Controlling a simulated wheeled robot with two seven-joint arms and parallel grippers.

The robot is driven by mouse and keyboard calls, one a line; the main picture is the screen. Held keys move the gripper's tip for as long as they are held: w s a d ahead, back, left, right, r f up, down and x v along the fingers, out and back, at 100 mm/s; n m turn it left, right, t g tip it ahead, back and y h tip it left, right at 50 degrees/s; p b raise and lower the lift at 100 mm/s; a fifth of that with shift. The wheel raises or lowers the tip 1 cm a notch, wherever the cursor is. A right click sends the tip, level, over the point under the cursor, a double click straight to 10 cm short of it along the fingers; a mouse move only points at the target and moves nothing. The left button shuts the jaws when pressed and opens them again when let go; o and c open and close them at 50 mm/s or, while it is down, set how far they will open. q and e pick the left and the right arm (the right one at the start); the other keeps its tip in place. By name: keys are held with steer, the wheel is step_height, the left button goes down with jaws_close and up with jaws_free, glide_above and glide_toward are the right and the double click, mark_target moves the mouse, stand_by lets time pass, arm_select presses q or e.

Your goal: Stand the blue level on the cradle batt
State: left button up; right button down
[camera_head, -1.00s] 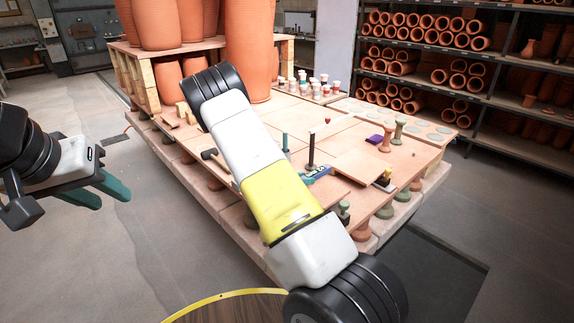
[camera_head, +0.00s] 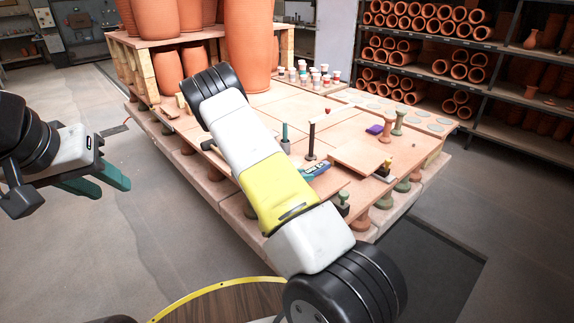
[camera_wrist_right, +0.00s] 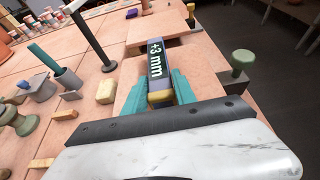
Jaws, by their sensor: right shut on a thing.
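My right gripper (camera_wrist_right: 165,92) is shut on a dark blue bar marked "+3 mm" (camera_wrist_right: 156,62), with a yellowish near end; I take it to be the blue level. Its teal fingers press on both sides. In the head view the level (camera_head: 318,169) shows as a small blue piece low over the boards, beside a black post; most of this gripper is hidden behind my right arm. I cannot tell if the level touches a board. A raised tan board (camera_head: 362,152) lies just beyond; I cannot tell whether it is the cradle batt. My left gripper (camera_head: 98,184) is open and empty, left of the table.
The black post (camera_wrist_right: 100,40) on a round base and a teal post (camera_wrist_right: 50,55) stand left of the level. A green-topped stand (camera_wrist_right: 241,62) is close on its right. A purple block (camera_head: 374,129), stub posts, cups and tall clay pots (camera_head: 248,45) occupy the table.

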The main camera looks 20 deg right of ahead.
steer(key=shift+f, duration=0.7)
steer(key=c, duration=0.9)
jaws_free()
steer(key=shift+a, duration=0.15)
steer(key=shift+v, duration=2.85)
steer(key=shift+r, duration=0.1)
